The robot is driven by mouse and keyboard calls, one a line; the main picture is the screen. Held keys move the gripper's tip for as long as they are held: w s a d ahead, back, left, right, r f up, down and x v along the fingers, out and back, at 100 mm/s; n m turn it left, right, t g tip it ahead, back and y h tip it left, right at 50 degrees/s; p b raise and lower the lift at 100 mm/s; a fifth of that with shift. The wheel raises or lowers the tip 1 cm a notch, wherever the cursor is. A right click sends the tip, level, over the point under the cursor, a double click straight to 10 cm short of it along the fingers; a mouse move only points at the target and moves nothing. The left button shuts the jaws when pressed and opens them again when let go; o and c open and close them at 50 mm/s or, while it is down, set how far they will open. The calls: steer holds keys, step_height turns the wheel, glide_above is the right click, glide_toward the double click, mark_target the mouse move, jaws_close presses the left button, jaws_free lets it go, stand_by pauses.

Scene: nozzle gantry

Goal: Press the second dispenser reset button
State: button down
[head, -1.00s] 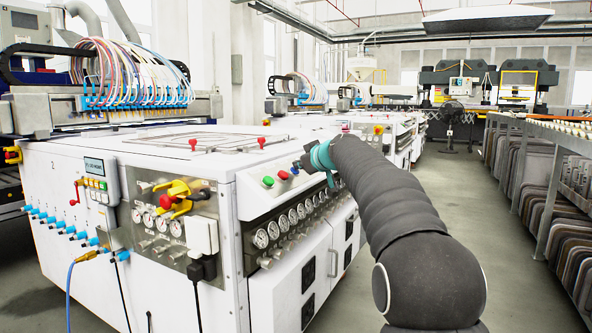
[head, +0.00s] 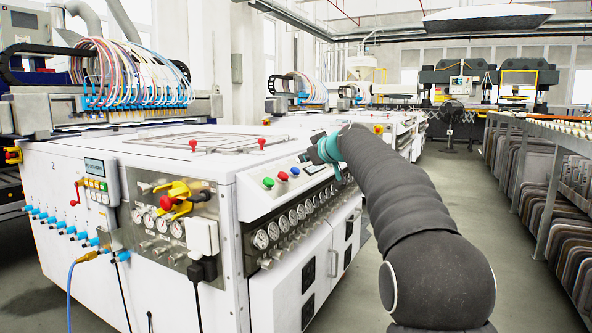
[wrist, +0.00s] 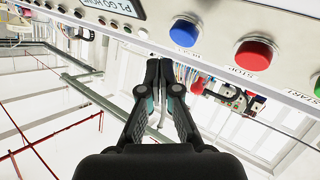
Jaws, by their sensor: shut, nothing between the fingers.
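The near white dispenser (head: 200,160) carries a "2" on its front. Its sloped panel holds a green button (head: 268,182), a red button (head: 282,176) and a blue button (head: 295,171). In the wrist view the blue button (wrist: 187,31) is labelled RESET, the red one (wrist: 254,53) STOP, and the green one (wrist: 317,86) START at the edge. My gripper (wrist: 159,62) is shut and empty, its tips pointing at the panel edge beside the blue button, apart from it as far as I can tell. Its tips are hard to make out in the head view.
A display (wrist: 117,5) sits beside the blue button. Gauges (head: 290,218) line the side below the panel. Red knobs (head: 193,144) and a wire frame lie on top.

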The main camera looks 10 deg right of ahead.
steer(key=d+r, duration=0.1)
steer(key=s+r, duration=0.1)
steer(key=r, duration=0.1)
steer(key=shift+s+d+p, duration=0.15)
steer(key=shift+d+p, duration=0.2)
steer(key=shift+p, duration=0.05)
steer(key=f+m+g, duration=0.1)
steer(key=f, duration=0.2)
steer(key=s+f+m+g, duration=0.1)
steer(key=f, duration=0.2)
steer(key=f+m+h, duration=0.1)
steer(key=f+m, duration=0.1)
steer(key=f, duration=0.2)
steer(key=shift+s+d+g, duration=0.2)
steer(key=shift+d+g, duration=0.15)
steer(key=shift+g, duration=0.05)
steer(key=s+f+m+g+h+p, duration=0.1)
steer(key=s+f+m+g, duration=0.15)
steer(key=s+f, duration=0.6)
steer(key=s+f+m+g+h+p, duration=0.1)
steer(key=s+f+m+g+p, duration=0.15)
steer(key=s, duration=1.15)
steer(key=s+a+n+h+p, duration=0.1)
steer(key=s+p, duration=0.4)
steer(key=s, duration=2.2)
steer(key=shift+s+a+f+h, duration=0.3)
steer(key=shift+s+a+h, duration=0.05)
steer(key=shift+h, duration=0.15)
